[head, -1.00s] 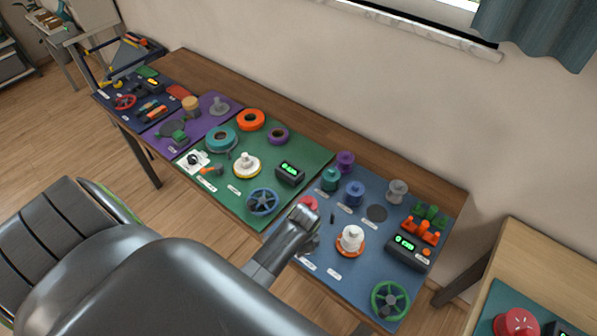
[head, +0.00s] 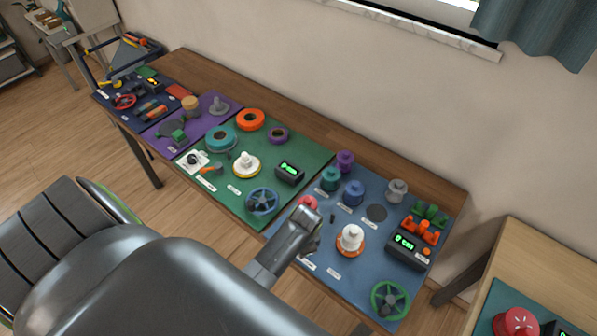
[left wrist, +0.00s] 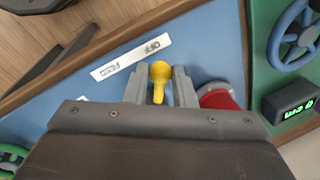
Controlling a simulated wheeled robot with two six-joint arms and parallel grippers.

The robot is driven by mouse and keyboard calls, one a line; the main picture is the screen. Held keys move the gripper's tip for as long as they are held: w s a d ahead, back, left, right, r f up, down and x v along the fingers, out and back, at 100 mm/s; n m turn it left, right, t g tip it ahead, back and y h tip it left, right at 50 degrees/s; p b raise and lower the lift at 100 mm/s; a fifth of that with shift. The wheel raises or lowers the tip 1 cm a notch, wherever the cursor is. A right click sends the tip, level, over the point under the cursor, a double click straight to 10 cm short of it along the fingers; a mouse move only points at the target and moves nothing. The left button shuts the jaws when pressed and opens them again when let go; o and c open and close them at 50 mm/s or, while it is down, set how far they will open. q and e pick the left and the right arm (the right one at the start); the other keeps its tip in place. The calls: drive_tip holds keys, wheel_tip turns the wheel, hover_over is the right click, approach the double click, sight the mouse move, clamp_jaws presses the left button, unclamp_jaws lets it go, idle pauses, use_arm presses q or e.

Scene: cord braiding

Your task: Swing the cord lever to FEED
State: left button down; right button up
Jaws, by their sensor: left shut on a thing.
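The cord lever (left wrist: 160,72) has a yellow knob, seen between my left gripper's two grey fingers in the left wrist view. My left gripper (left wrist: 158,88) is shut on it. A white label (left wrist: 130,60) reading OFF and FEED, upside down in this view, lies just beyond the knob. The knob is nearer the OFF word. In the head view my left gripper (head: 310,238) is over the front left part of the blue mat (head: 345,287), and my wrist hides the lever. My right gripper is not in view.
A red round part (left wrist: 220,97) stands close beside the right finger in the left wrist view. A white spool on an orange base (head: 350,240) stands right of my gripper in the head view. A blue handwheel (head: 262,202) is to its left, on the green mat (head: 222,200).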

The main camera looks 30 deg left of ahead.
use_arm(q)
drive_tip(key=n, duration=0.1)
drive_tip(key=d+n, duration=0.1)
drive_tip(key=n, duration=0.1)
drive_tip(key=d+n, duration=0.1)
drive_tip(key=n, duration=0.1)
drive_tip(key=shift+s+d+g, duration=0.2)
drive_tip(key=shift+s+g, duration=0.1)
drive_tip(key=shift+g, duration=0.1)
drive_tip(key=d+n, duration=0.1)
drive_tip(key=n, duration=0.1)
drive_tip(key=d+n, duration=0.1)
drive_tip(key=n, duration=0.1)
drive_tip(key=shift+w+g, duration=0.15)
drive_tip(key=shift+g, duration=0.25)
drive_tip(key=shift+w+d+n+g, duration=0.15)
drive_tip(key=shift+d+n, duration=0.15)
drive_tip(key=shift+n, duration=0.45)
drive_tip(key=shift+w+d+n+g, duration=0.15)
drive_tip(key=shift+d+n, duration=0.15)
drive_tip(key=shift+n, duration=0.45)
drive_tip(key=c, duration=1.2)
unclamp_jaws()
drive_tip(key=shift+c, duration=0.2)
drive_tip(key=shift+r, duration=0.1)
